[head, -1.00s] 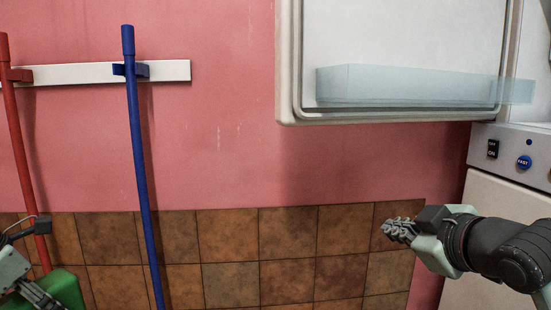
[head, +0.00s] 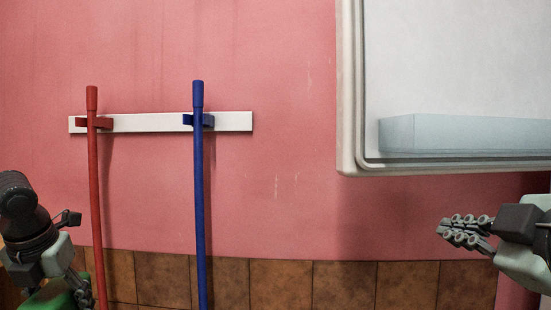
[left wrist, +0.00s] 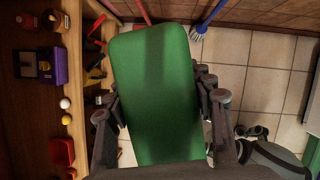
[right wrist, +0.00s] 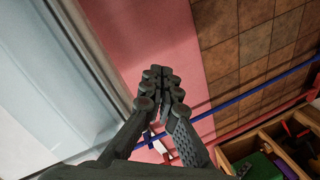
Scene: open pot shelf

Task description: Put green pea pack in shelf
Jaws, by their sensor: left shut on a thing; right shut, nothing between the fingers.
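The green pea pack is a plain green block with rounded corners. It fills the middle of the left wrist view (left wrist: 155,85), and a bit of it shows at the bottom left of the head view (head: 50,298). My left gripper (left wrist: 160,100) is shut on it, with fingers along both sides. My right gripper (head: 465,230) is shut and empty, below the white wall unit at the right of the head view. A wooden shelf (left wrist: 78,85) with several small things is at the left of the left wrist view. I cannot tell whether it is the task's shelf.
The white wall unit (head: 352,90) has a pale blue translucent bin (head: 460,135) at its front. A red pole (head: 93,200) and a blue pole (head: 199,200) hang from a white rail (head: 155,123) on the pink wall.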

